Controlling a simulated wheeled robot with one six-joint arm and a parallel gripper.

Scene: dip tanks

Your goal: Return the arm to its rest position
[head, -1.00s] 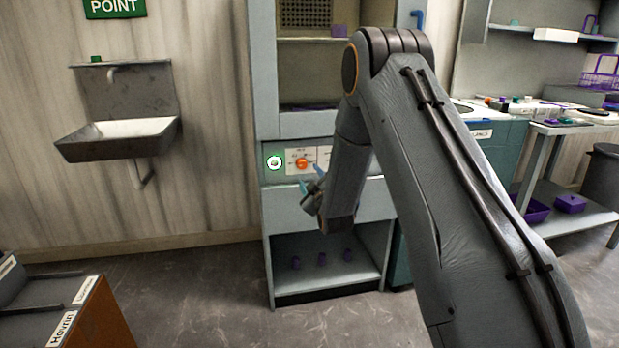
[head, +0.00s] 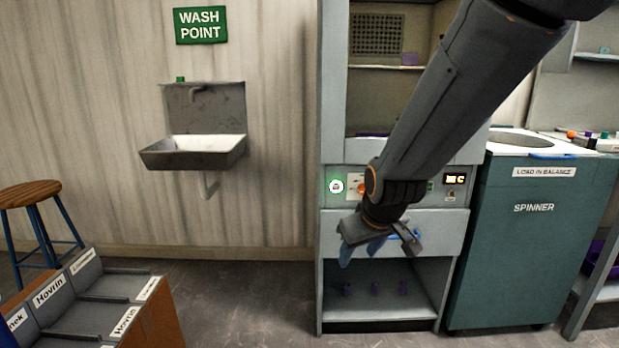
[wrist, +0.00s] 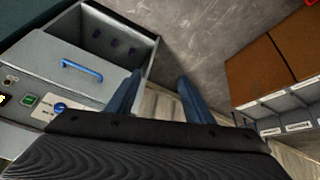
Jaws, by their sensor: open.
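My gripper (head: 378,250) hangs from my folded arm in the middle right of the head view, in front of the grey cabinet's (head: 329,228) drawer front. Its blue fingers stand apart with nothing between them. In the wrist view my gripper (wrist: 157,88) is also open and empty over the grey floor, beside the cabinet. My forearm slants down from the upper right and hides part of the cabinet's opening and control panel.
The teal spinner (head: 520,240) stands right of the cabinet. A wall sink (head: 195,155) hangs left under a green wash point sign (head: 201,26). A labelled rack (head: 110,300) and a stool (head: 32,194) stand at lower left. The floor (head: 250,295) between is clear.

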